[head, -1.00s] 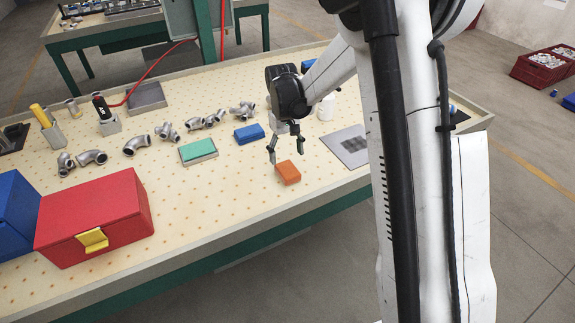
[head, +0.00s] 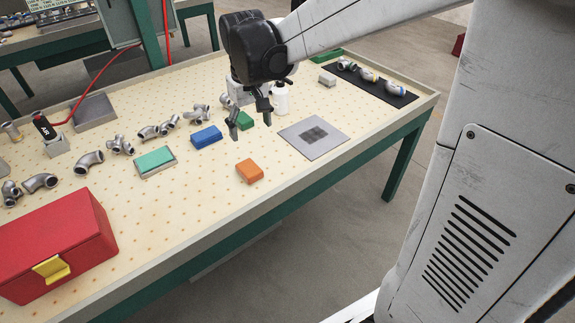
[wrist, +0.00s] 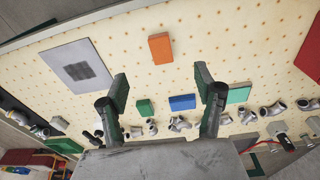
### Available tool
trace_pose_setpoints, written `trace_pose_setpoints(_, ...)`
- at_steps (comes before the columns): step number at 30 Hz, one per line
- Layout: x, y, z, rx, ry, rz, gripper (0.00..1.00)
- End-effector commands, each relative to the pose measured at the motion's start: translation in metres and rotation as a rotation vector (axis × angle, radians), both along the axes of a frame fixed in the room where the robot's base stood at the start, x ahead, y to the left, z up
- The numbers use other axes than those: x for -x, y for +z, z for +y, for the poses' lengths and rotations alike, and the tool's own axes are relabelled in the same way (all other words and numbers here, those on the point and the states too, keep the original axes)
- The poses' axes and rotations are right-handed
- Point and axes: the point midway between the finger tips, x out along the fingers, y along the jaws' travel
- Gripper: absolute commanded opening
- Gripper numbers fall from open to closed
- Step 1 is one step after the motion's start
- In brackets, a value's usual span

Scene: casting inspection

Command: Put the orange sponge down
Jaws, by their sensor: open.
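The orange sponge (head: 250,171) lies flat on the pegboard-patterned tabletop, towards the front edge, in the head view. It also shows in the wrist view (wrist: 160,48), beyond my fingertips and apart from them. My gripper (head: 251,128) is open and empty, above the table and behind the sponge in the head view. In the wrist view its two green-padded fingers (wrist: 164,92) stand wide apart with nothing between them touching the pads.
A blue sponge (head: 206,137), a green block in a tray (head: 155,162) and a grey plate (head: 313,137) lie around the sponge. Several metal pipe fittings (head: 90,161) stand behind. A red toolbox (head: 60,235) is at the left. The table between sponge and front edge is clear.

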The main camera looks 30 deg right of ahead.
Motion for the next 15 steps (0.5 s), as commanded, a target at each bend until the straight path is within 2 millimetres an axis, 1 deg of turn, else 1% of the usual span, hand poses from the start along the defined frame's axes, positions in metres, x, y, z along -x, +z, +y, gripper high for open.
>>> trace_pose_setpoints(1,0.013,0.009,0.000,-0.002,-0.007,-0.024,0.66)
trace_pose_setpoints(6,0.050,0.030,-0.001,-0.008,-0.027,-0.108,0.66)
trace_pose_setpoints(12,0.093,0.046,-0.001,-0.018,-0.052,-0.206,0.66)
trace_pose_setpoints(15,0.114,0.050,-0.001,-0.023,-0.065,-0.254,0.66)
